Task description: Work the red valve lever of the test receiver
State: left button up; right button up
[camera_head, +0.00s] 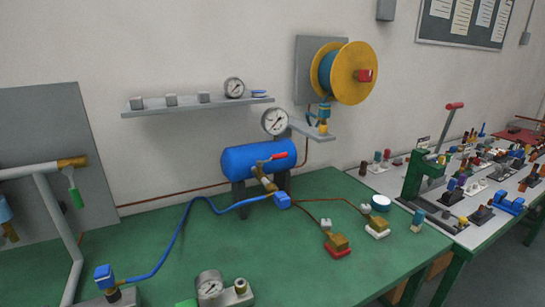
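The test receiver, a blue horizontal tank (242,161), stands on dark legs on the green bench top near the wall. A brass valve (262,177) sits at its front. The red valve lever (274,157) lies across the front of the tank's right part, nearly level, its red end pointing right and slightly up. A round white gauge (275,121) stands above the tank's right end. A blue hose (184,228) runs from a blue connector near the tank to the front left. Neither of my grippers shows in this view.
A grey shelf (195,106) with a gauge hangs above left of the tank, and a yellow reel (352,73) hangs above right. Brass fittings (339,242) stand right of centre. Another gauge (209,286) is at the front. The green bench (235,245) is mostly clear between.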

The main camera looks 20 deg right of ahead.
aim_at(274, 157)
jog(key=i+l, duration=0.1)
jog(key=l, duration=0.3)
jog(key=l+u, duration=0.1)
jog(key=l, duration=0.35)
jog(key=i+l, duration=0.15)
jog(key=l, duration=0.25)
jog(key=u, duration=0.05)
